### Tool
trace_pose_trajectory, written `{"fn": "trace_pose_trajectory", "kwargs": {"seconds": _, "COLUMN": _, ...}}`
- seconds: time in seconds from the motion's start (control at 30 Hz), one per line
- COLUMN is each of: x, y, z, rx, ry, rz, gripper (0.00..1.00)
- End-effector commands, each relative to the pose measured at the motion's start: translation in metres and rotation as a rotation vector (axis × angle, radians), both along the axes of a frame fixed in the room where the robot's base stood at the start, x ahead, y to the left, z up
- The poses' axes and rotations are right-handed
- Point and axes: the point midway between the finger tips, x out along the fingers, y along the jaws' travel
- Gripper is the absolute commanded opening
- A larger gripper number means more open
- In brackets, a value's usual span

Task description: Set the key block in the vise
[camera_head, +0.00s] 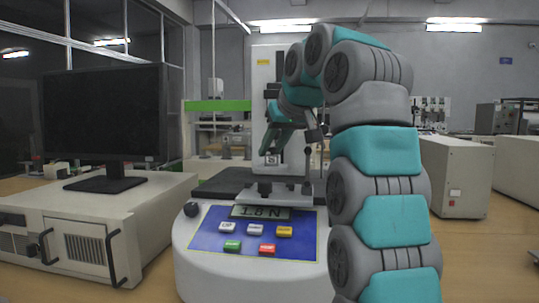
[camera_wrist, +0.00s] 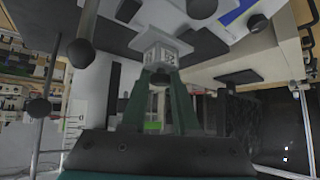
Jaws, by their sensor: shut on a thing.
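The key block (camera_head: 272,159) is a small pale block with a dark mark on its face. My gripper (camera_head: 273,152) is shut on it and points down at the test machine. In the wrist view my gripper (camera_wrist: 163,68) pinches the block (camera_wrist: 165,45) between two green fingers. Below it in the head view is what looks like the vise (camera_head: 285,196), a silver plate with a dark upright piece at each side. The block hangs apart from it, above its left part. The wrist view does not clearly show how the block lines up with the vise.
The white test machine (camera_head: 190,262) has a display reading 1.8 N and several coloured buttons on a blue panel. Its tall column (camera_head: 263,68) stands close behind my gripper. A monitor (camera_head: 104,112) on a pale case is at left. Beige boxes (camera_head: 455,178) stand at right.

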Motion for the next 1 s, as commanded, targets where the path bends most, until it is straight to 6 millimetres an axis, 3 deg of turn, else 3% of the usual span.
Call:
{"fn": "trace_pose_trajectory", "kwargs": {"seconds": 0.4, "x": 0.018, "y": 0.005, "z": -0.001, "rx": 0.001, "ry": -0.002, "rz": -0.001, "gripper": 0.00}}
{"fn": "trace_pose_trajectory", "kwargs": {"seconds": 1.0, "x": 0.018, "y": 0.005, "z": -0.024, "rx": 0.000, "ry": 0.002, "rz": -0.001, "gripper": 0.00}}
